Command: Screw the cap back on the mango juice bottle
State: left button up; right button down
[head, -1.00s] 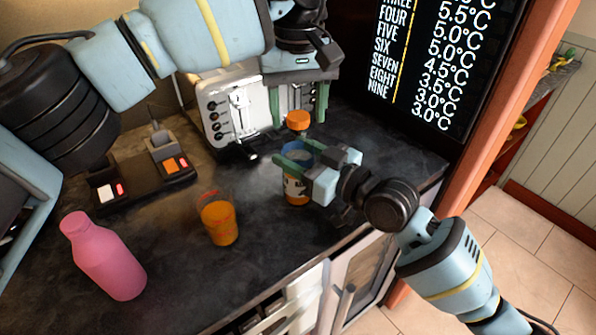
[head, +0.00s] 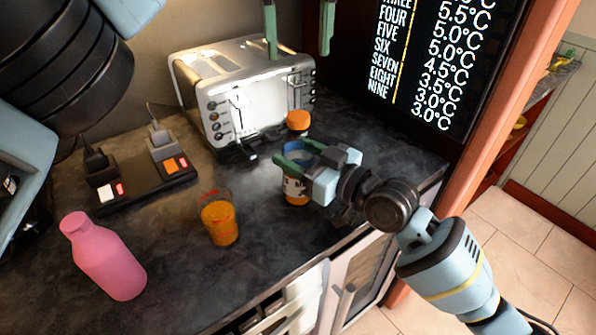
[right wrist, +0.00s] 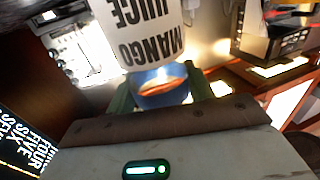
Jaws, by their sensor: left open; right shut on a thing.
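The mango juice bottle (head: 296,190) stands on the dark counter, its label facing up close in the right wrist view (right wrist: 140,35). Its blue-rimmed mouth is open, with orange juice showing inside. My right gripper (head: 305,160) is shut on the bottle near its top. An orange cap (head: 298,120) is on the counter just behind the bottle, in front of the toaster; what is under it is hard to tell. My left gripper (head: 298,52) is open and empty, high above the cap, with two green fingers pointing down; its body is cut off by the top edge.
A silver toaster (head: 255,100) stands behind the cap. A glass of orange juice (head: 220,222) stands left of the bottle, and a pink bottle (head: 103,258) farther left. A socket strip (head: 130,190) with plugs lies at the back left. The counter's front edge is close to the bottle.

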aim_at(311, 162)
pick_arm(q)
jog(key=shift+r, duration=0.3)
pick_arm(e)
jog(key=shift+c, duration=2.4)
grip_release()
jog(key=v, duration=0.7)
jog(key=shift+d+f+b, duration=0.1)
jog(key=shift+b, duration=0.25)
pick_arm(q)
jog(key=shift+w+f, duration=0.2)
jog(key=shift+f, duration=0.7)
pick_arm(e)
jog(key=shift+s+d, duration=0.2)
jog(key=shift+s, duration=0.05)
